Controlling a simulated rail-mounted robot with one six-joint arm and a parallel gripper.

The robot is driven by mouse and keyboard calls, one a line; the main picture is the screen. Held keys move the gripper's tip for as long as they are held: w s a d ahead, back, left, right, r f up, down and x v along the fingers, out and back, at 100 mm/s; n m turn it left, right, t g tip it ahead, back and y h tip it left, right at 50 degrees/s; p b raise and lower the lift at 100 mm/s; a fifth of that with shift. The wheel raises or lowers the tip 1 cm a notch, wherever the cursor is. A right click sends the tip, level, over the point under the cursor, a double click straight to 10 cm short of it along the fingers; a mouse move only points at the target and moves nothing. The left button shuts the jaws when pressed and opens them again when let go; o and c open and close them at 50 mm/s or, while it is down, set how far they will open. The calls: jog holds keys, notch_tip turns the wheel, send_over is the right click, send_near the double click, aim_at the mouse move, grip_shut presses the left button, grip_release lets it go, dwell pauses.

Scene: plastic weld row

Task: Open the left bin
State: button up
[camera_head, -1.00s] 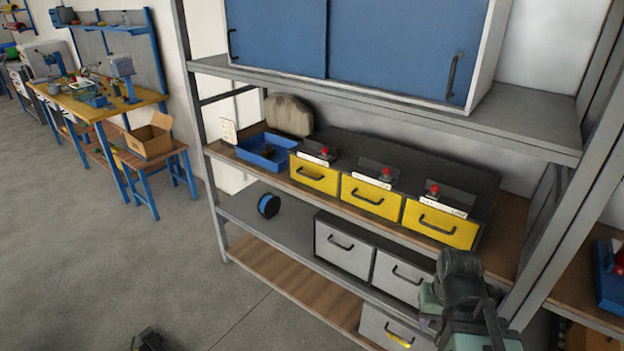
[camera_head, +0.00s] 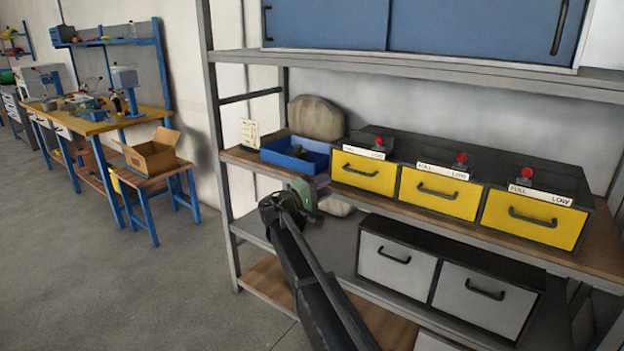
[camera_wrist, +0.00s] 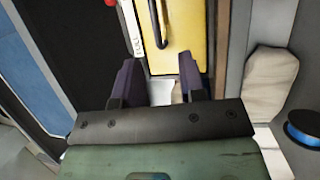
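The left yellow bin (camera_head: 362,172) is the leftmost of three yellow drawers on the middle shelf. It is shut, with a dark handle (camera_head: 360,170) across its front. In the wrist view, its yellow face (camera_wrist: 186,42) and handle (camera_wrist: 158,22) show sideways beyond the fingers. My gripper (camera_head: 318,184) is at the shelf's front, to the left of and slightly below the bin's handle. In the wrist view, my gripper (camera_wrist: 157,80) has its two dark fingers apart, with nothing between them. The handle lies ahead of the fingertips, not between them.
A blue tray (camera_head: 315,163) stands left of the yellow bins. The middle yellow bin (camera_head: 440,193) and right yellow bin (camera_head: 532,217) are shut. White drawers (camera_head: 396,264) sit on the shelf below. A blue spool (camera_wrist: 302,128) shows in the wrist view.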

aim_at(357, 172)
jog(key=x, duration=0.4)
jog(key=p+x, duration=0.1)
jog(key=x, duration=0.3)
jog(key=s+p+x, duration=0.1)
jog(key=x, duration=0.2)
jog(key=shift+w+d+r, duration=0.15)
jog(key=shift+d+r, duration=0.2)
jog(key=shift+d, duration=0.25)
grip_shut()
